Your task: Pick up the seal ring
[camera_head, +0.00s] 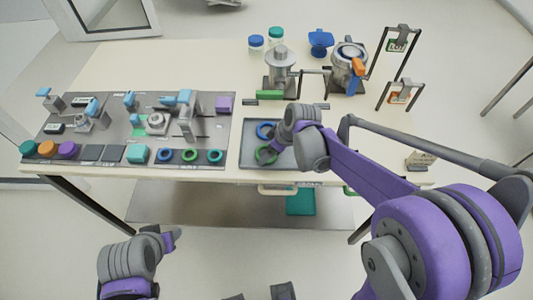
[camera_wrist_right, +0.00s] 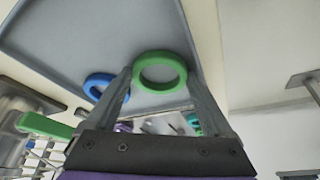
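A green seal ring (camera_head: 258,155) lies on a grey tray (camera_head: 248,163) at the table's front edge. A blue ring (camera_head: 259,131) lies behind it on the same tray. In the right wrist view, the green ring (camera_wrist_right: 160,57) shows between the fingertips of my right gripper (camera_wrist_right: 159,73), with one finger on each side. This gripper is open; contact with the ring cannot be told. The blue ring (camera_wrist_right: 91,87) is outside the left finger there. My left gripper (camera_head: 168,240) hangs low in front of the table; its opening is unclear.
A grey board (camera_head: 112,169) to the left holds fixtures, coloured knobs and several more rings along its front. Metal housings (camera_head: 281,62), jars (camera_head: 256,42) and labelled stands (camera_head: 402,88) stand behind and right of the tray. A lower shelf (camera_head: 230,205) is under the table.

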